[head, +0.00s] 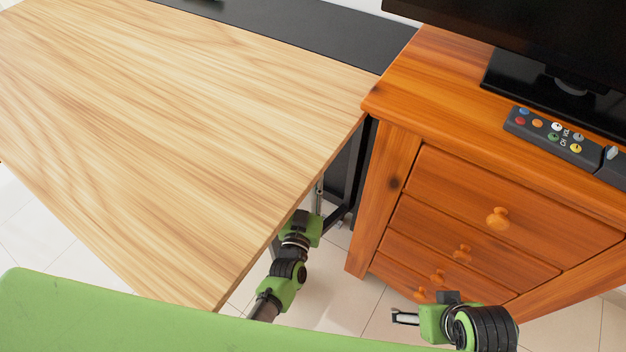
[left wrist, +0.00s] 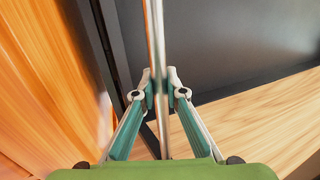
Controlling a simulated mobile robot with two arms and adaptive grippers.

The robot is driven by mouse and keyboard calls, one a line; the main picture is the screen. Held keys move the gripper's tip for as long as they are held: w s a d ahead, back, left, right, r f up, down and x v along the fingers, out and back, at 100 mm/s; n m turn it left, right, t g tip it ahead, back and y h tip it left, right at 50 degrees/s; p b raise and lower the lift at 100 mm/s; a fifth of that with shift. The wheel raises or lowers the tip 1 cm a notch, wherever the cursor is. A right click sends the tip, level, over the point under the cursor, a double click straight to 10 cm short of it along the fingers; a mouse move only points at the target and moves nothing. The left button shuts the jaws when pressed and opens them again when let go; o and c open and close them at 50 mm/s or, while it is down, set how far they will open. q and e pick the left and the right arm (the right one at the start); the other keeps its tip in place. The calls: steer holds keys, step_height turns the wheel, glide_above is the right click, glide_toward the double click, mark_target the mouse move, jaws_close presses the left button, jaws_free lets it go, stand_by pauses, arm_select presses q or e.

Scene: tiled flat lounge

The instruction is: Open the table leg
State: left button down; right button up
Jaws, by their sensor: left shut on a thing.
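The table has a light wood top (head: 170,130) that fills the left of the head view. A thin metal table leg (head: 319,196) stands below its right edge. My left gripper (head: 317,212) is below the table edge and shut on this leg. In the left wrist view the leg (left wrist: 155,40) runs upright between both fingertips (left wrist: 161,88), which touch it from either side. Most of the leg is hidden under the top in the head view. My right gripper (head: 404,318) is low in front of the drawers, away from the table; its finger gap is too small to judge.
An orange wooden drawer cabinet (head: 440,85) stands close to the table's right edge, leaving a narrow gap. A black surface (head: 300,30) lies behind the table.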

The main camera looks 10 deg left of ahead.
arm_select(q)
steer(key=c, duration=2)
jaws_free()
steer(key=shift+a, duration=0.1)
steer(key=shift+c, duration=0.2)
steer(key=s, duration=1.2)
steer(key=shift+a, duration=0.4)
